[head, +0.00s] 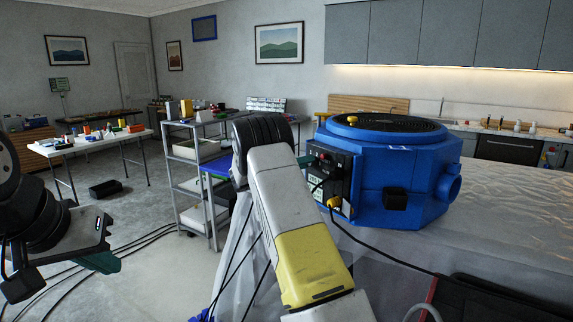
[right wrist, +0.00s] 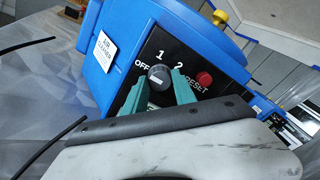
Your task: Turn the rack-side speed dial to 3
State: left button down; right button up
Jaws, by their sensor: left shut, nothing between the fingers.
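The blue machine (head: 397,180) stands on the covered counter, with a black control panel (head: 328,165) on its left side. In the right wrist view, the black dial (right wrist: 158,77) carries a pale mark, with OFF, 1 and 2 printed around it. No 3 shows; that side is partly covered by a finger. A red RESET button (right wrist: 204,79) is right of it. My right gripper (right wrist: 159,88) has its green fingers on both sides of the dial; whether they press on it is unclear. My left gripper (head: 108,262) is shut and empty at the left, far from the machine.
A grey metal shelf (head: 190,190) stands left of the counter. A white table (head: 88,140) with small objects is further back. Black cables cross the floor and one runs from the machine over the counter. A dark red-edged object (head: 480,300) lies at the lower right.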

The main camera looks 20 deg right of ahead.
grip_shut()
jog(key=shift+m, duration=0.3)
jog(key=shift+f+m, duration=0.15)
jog(key=shift+m, duration=17.55)
